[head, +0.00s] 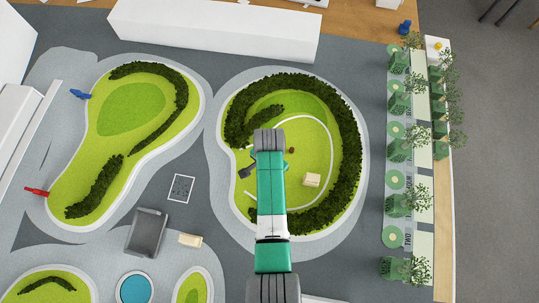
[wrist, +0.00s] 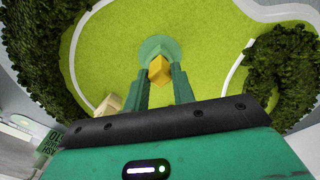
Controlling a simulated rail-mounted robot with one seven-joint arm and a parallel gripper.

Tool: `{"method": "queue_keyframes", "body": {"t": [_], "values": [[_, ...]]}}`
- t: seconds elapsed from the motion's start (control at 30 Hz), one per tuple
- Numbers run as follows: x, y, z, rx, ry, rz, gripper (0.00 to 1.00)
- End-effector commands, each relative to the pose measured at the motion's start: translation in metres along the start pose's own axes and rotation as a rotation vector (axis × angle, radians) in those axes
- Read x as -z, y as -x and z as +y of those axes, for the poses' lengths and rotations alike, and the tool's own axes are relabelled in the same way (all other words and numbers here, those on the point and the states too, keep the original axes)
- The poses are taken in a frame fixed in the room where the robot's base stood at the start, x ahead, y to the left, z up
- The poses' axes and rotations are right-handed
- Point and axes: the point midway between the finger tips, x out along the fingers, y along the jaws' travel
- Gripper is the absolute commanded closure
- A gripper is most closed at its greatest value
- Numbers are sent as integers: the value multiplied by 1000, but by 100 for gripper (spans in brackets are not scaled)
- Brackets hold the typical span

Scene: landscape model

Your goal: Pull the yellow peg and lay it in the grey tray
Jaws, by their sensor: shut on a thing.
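The yellow peg (wrist: 159,70) shows in the wrist view between the two green fingers of my gripper (wrist: 161,76), which is shut on it. A round teal-green disc (wrist: 159,46) lies just beyond the peg on the bright green lawn; I cannot tell whether the peg still touches it. In the head view my arm covers the peg and the fingers, over the round hedged lawn (head: 265,105). The grey tray (head: 146,233) lies on the dark ground at lower left in the head view, apart from my gripper, and looks empty.
A dark hedge (head: 350,150) rings the lawn. A beige block (head: 312,179) stands on the lawn, and another (head: 190,240) lies right of the tray. A blue round pond (head: 135,289) is below the tray. Trees in green pots (head: 399,151) line the right edge.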

Motion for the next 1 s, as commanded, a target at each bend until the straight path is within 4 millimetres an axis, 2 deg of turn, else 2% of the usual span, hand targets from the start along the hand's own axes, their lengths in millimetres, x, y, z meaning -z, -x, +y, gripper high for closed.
{"method": "queue_keyframes", "body": {"t": [1.0], "values": [[0, 14, 0, 0, 0, 0, 100]]}}
